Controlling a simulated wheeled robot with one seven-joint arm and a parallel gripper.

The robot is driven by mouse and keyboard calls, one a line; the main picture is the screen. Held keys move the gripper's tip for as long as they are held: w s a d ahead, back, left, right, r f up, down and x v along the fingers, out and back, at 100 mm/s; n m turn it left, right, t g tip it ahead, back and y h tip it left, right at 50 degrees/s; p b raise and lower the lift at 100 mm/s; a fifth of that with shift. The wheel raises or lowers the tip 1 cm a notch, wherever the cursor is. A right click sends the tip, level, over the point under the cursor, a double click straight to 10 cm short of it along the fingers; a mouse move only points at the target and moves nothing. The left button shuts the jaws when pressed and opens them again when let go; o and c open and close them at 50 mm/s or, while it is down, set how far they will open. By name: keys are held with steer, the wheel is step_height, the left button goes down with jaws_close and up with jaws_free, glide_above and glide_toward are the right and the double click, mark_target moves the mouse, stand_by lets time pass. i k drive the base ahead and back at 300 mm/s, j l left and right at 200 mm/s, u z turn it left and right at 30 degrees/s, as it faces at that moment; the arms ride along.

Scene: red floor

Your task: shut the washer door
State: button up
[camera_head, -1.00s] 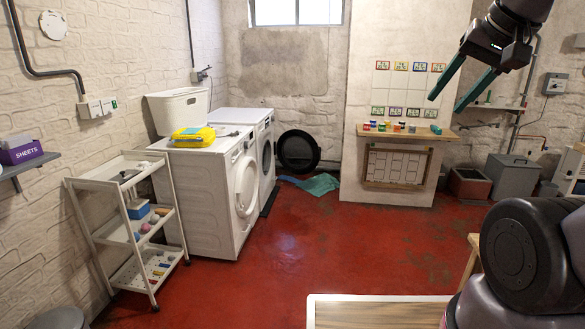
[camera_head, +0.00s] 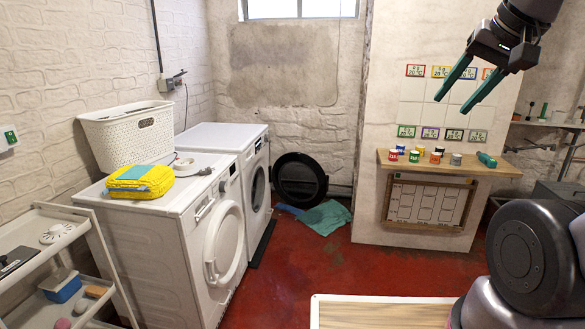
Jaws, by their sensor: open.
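Two white front-loading machines stand side by side along the left wall. The nearer machine (camera_head: 170,235) has a round white door (camera_head: 224,247) on its right-facing front. I cannot tell whether that door is fully shut or slightly ajar. The farther machine (camera_head: 225,137) has a round door with dark glass (camera_head: 257,188), which looks close against its front. I cannot tell which machine is the washer. My gripper (camera_head: 452,104) is at the upper right, with its two green fingers apart and empty, well away from both machines.
A white basket (camera_head: 127,135) and a yellow pack (camera_head: 140,181) sit on the nearer machine. A shelf cart (camera_head: 60,235) stands at the lower left. A black round tub (camera_head: 299,180) and teal cloth (camera_head: 325,217) lie beyond. A wooden tabletop (camera_head: 380,313) is in front. Red floor between is clear.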

mark_target(303, 184)
steer(key=i+u, duration=0.2)
steer(key=i, duration=0.25)
steer(key=i+l+u, duration=0.2)
steer(key=i, duration=0.2)
steer(key=i+l+u, duration=0.2)
steer(key=i, duration=0.25)
steer(key=i+l+u, duration=0.2)
steer(key=i, duration=0.2)
steer(key=i+l+u, duration=0.5)
steer(key=i+l+z, duration=0.2)
steer(key=i+l, duration=0.15)
steer(key=l, duration=0.2)
steer(key=i+l+z, duration=0.15)
steer(key=i+l, duration=0.25)
